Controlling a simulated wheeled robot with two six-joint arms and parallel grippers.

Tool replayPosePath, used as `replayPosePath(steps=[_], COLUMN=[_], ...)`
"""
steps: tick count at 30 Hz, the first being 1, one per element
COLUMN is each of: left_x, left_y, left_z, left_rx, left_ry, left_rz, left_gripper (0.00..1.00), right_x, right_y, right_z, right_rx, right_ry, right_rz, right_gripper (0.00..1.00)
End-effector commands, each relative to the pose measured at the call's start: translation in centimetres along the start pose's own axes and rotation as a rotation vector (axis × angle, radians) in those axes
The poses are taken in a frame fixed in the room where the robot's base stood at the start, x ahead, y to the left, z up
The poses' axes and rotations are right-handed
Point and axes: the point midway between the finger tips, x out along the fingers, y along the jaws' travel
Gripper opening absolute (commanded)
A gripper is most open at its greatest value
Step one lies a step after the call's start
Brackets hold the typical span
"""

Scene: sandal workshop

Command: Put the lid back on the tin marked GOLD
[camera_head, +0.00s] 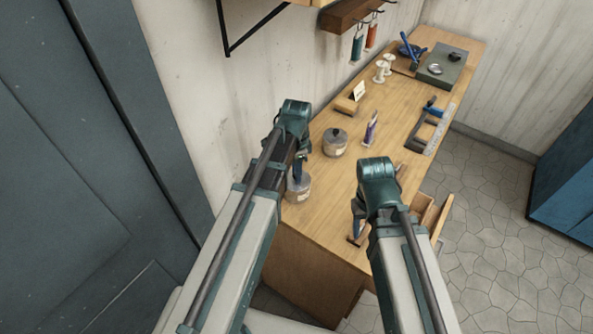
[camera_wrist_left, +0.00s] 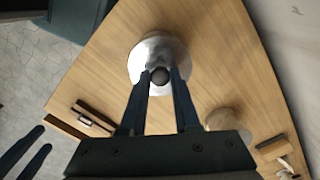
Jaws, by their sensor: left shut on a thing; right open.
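One tin (camera_head: 299,187) stands on the bench near its left end, directly below my left gripper (camera_head: 297,174). In the left wrist view, the left fingers (camera_wrist_left: 160,78) are closed around the dark knob of a round silver lid (camera_wrist_left: 157,50). The lid is at that tin's top; I cannot tell whether it rests fully on the rim. A second tin (camera_head: 334,145) with a dark-knobbed lid stands further along; it also shows in the left wrist view (camera_wrist_left: 226,120). No GOLD marking is readable.
A small card on a wooden block (camera_head: 350,100), a purple-labelled tube (camera_head: 371,127) and white spools (camera_head: 382,72) stand on the bench. An open drawer (camera_head: 425,212) juts out at the front.

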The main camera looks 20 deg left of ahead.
Motion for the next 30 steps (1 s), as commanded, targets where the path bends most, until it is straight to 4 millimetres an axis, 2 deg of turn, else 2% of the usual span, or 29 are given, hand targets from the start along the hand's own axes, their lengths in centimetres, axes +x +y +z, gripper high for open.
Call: replayPosePath(steps=[14, 15, 18, 20, 26, 30], left_x=[0.05, 0.05, 0.05, 0.05, 0.05, 0.05], left_y=[0.0, 0.0, 0.0, 0.0, 0.0, 0.0], left_z=[0.0, 0.0, 0.0, 0.0, 0.0, 0.0], left_rx=[0.0, 0.0, 0.0, 0.0, 0.0, 0.0], left_ry=[0.0, 0.0, 0.0, 0.0, 0.0, 0.0], left_rz=[0.0, 0.0, 0.0, 0.0, 0.0, 0.0], left_gripper=[0.0, 0.36, 0.54, 0.65, 0.65, 0.87], right_x=[0.05, 0.05, 0.05, 0.05, 0.05, 0.05], right_y=[0.0, 0.0, -0.01, -0.01, -0.01, 0.0], right_z=[0.0, 0.0, 0.0, 0.0, 0.0, 0.0], right_rx=[0.0, 0.0, 0.0, 0.0, 0.0, 0.0], right_ry=[0.0, 0.0, 0.0, 0.0, 0.0, 0.0], right_rz=[0.0, 0.0, 0.0, 0.0, 0.0, 0.0], right_gripper=[0.5, 0.5, 0.5, 0.5, 0.5, 0.5])
